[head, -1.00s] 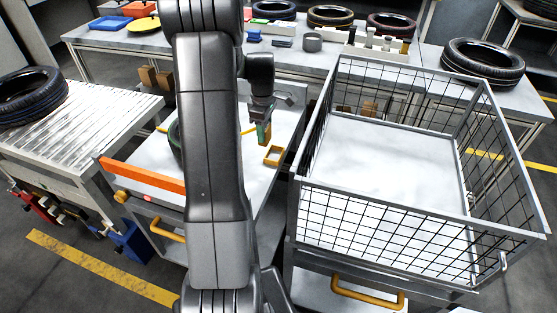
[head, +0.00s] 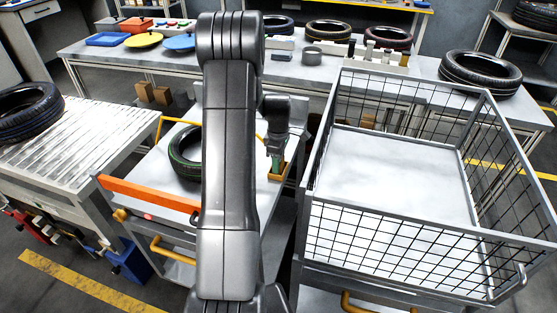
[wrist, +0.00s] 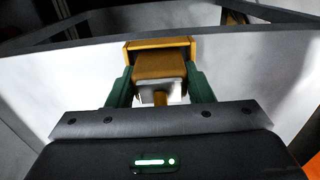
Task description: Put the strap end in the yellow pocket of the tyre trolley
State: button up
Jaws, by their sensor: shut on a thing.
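The yellow pocket (head: 281,173) is a small open-topped box on the right side of the tyre trolley's white top (head: 225,200). In the wrist view its yellow rim (wrist: 160,43) stands just beyond the fingertips. My gripper (head: 276,158) points down at the pocket; its green fingers (wrist: 160,72) are shut on the strap end (wrist: 160,68), an orange-brown block with a pale grey part. The strap end lines up with the pocket; how deep it sits in it, I cannot tell. A yellow strap (head: 172,119) shows behind the green-striped tyre (head: 186,152), partly hidden by my arm.
A wire-mesh cart (head: 395,240) stands close on the right. A roller conveyor (head: 85,150) with a tyre (head: 28,112) is on the left. An orange bar (head: 150,194) crosses the trolley's front. A workbench (head: 385,85) with tyres runs behind.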

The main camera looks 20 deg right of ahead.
jog(key=shift+f, duration=0.2)
jog(key=o, duration=1)
jog(key=shift+r, duration=0.1)
jog(key=shift+o, duration=0.2)
notch_tip(320, 180, up, 12)
jog(key=shift+r, duration=0.15)
